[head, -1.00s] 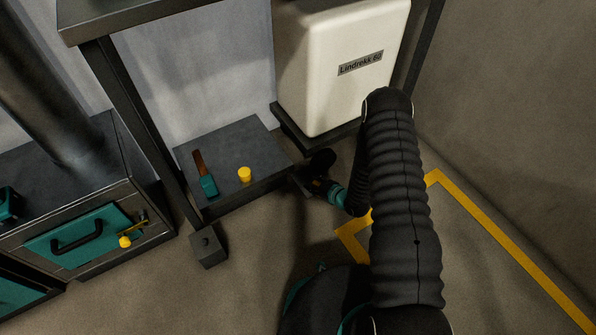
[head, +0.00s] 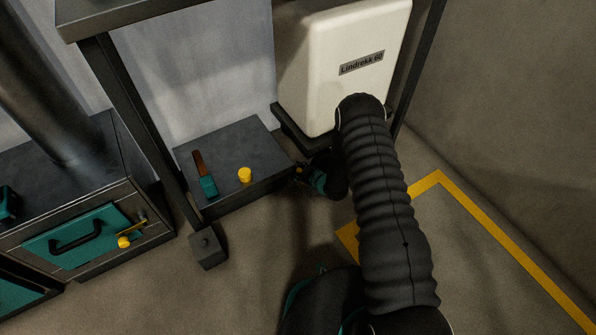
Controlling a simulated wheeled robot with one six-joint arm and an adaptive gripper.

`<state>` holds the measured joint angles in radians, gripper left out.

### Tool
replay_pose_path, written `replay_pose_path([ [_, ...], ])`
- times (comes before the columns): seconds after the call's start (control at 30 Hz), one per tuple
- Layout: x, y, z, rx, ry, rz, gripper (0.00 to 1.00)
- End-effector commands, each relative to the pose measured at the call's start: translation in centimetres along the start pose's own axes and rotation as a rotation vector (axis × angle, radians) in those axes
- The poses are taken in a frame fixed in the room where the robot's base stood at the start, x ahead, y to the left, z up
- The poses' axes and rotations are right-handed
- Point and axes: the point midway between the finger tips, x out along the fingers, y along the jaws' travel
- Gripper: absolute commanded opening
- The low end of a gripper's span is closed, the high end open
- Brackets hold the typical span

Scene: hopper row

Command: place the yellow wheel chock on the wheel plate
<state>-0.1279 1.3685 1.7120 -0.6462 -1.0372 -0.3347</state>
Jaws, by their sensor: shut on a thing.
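My gripper (head: 306,176) is low beside the right end of a dark low box, below the white hopper. It is mostly dark against dark, with a teal band behind it. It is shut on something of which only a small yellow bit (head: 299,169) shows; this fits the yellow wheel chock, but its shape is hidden. I cannot make out the wheel plate for certain.
The dark low box (head: 235,150) carries a yellow cylinder (head: 245,175) and a brush-like teal and brown tool (head: 205,176). A white hopper (head: 345,65) hangs above. A dark weight-like block (head: 208,250) stands by the rack leg. Floor at right is clear.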

Motion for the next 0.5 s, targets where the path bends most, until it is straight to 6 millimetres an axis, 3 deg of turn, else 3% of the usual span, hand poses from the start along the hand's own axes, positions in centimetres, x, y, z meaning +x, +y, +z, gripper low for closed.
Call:
replay_pose_path([
  [0.2, 0.13, -0.11, 0.22, -0.001, 0.0, 0.0, 0.01],
  [0.23, 0.08, -0.09, 0.16, 0.0, 0.0, -0.001, 0.44],
  [0.27, 0.06, -0.08, 0.13, 0.0, 0.0, -0.001, 0.5],
  [0.5, 0.04, -0.07, 0.13, 0.0, 0.0, 0.0, 0.5],
])
